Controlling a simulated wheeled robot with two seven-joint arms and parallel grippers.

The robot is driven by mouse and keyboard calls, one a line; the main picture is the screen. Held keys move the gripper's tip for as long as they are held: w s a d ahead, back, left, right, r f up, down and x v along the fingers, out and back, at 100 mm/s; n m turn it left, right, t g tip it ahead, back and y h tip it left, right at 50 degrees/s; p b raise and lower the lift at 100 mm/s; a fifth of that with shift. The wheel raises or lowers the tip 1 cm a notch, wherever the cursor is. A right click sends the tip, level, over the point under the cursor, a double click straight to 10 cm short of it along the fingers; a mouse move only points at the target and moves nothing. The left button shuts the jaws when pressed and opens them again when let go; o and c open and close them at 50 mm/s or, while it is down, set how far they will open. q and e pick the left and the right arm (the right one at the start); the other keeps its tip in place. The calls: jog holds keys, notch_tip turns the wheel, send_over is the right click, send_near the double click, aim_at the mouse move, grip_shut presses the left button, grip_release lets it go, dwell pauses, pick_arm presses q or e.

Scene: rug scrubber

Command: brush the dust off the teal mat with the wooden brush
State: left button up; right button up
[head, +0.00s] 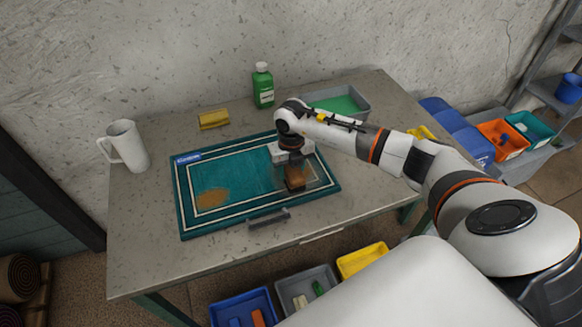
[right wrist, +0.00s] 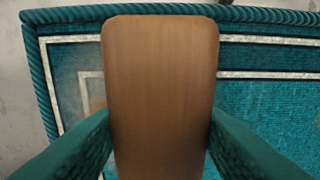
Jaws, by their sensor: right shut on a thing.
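The teal mat (head: 238,168) lies flat on the grey table, with pale border lines and a blue label at its far left corner. A brown dust patch (head: 212,198) lies on its front left part. A fainter greyish patch (head: 318,176) shows on the right, around the brush. My right gripper (head: 294,164) is shut on the wooden brush (head: 296,180) over the mat's right part. In the right wrist view the brush's wooden back (right wrist: 160,80) stands between the two green fingers. Its bristles are hidden, so I cannot tell whether they touch the mat. My left gripper is out of view.
A white mug (head: 124,147) stands left of the mat. A yellow block (head: 213,119), a green bottle (head: 263,86) and a grey tray (head: 366,108) with green contents stand behind it. A dark bar (head: 269,219) lies at the mat's front edge. Bins stand below the table.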

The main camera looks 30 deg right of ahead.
jog(key=shift+a+r, duration=0.1)
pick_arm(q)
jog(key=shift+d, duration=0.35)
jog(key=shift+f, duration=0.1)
pick_arm(e)
jog(key=shift+f+b, duration=0.55)
jog(key=shift+f, duration=0.1)
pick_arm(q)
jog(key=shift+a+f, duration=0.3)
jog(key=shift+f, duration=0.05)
